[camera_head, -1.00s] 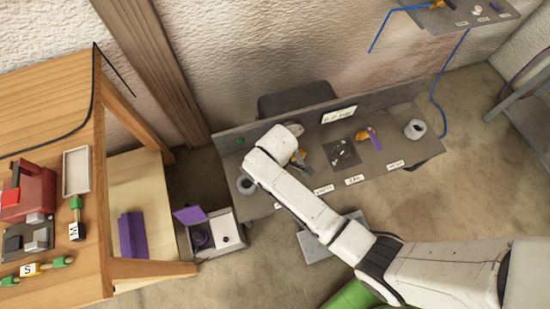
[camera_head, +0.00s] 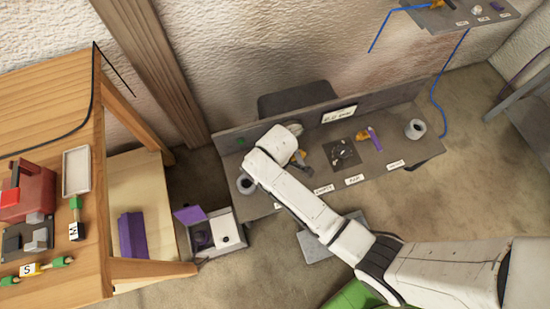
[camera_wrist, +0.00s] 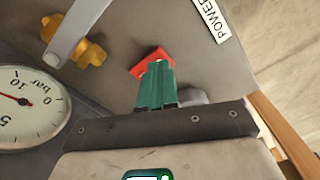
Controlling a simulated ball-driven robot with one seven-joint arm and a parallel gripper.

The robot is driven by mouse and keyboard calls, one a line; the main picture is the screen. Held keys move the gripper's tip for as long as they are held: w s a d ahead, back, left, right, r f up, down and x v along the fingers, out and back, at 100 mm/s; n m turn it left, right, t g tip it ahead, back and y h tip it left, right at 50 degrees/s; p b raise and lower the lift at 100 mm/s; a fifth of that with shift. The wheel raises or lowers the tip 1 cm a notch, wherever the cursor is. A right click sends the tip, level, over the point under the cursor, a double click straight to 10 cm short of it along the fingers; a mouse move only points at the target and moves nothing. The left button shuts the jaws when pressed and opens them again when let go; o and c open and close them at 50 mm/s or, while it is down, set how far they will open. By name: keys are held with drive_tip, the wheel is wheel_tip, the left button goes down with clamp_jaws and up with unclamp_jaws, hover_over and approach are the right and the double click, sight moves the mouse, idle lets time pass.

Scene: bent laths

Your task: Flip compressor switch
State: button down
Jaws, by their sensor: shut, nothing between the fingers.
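A red switch (camera_wrist: 152,62) sits on a grey panel (camera_wrist: 215,75) in the wrist view, near a white label reading POWER (camera_wrist: 211,18). My gripper (camera_wrist: 157,72) has green fingers that are shut together with nothing between them. The fingertips are right at the red switch and overlap its lower part in the picture. I cannot tell if they touch it. In the head view my arm's end hangs over the left part of a grey workbench (camera_head: 375,172) and hides the switch.
A round pressure gauge (camera_wrist: 28,105) and a yellow fitting with a grey lever (camera_wrist: 75,38) are left of the switch. Grey rolls (camera_head: 415,129) stand on the bench. A wooden table (camera_head: 50,110) is at the left. Open floor lies to the bench's right.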

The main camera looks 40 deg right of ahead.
drive_tip(key=shift+f+b, duration=0.55)
drive_tip(key=shift+f, duration=0.35)
idle(0.3)
drive_tip(key=shift+r, duration=0.1)
wheel_tip(320, 180, up, 7)
drive_tip(key=p, duration=0.7)
drive_tip(key=shift+p, duration=0.35)
idle(0.3)
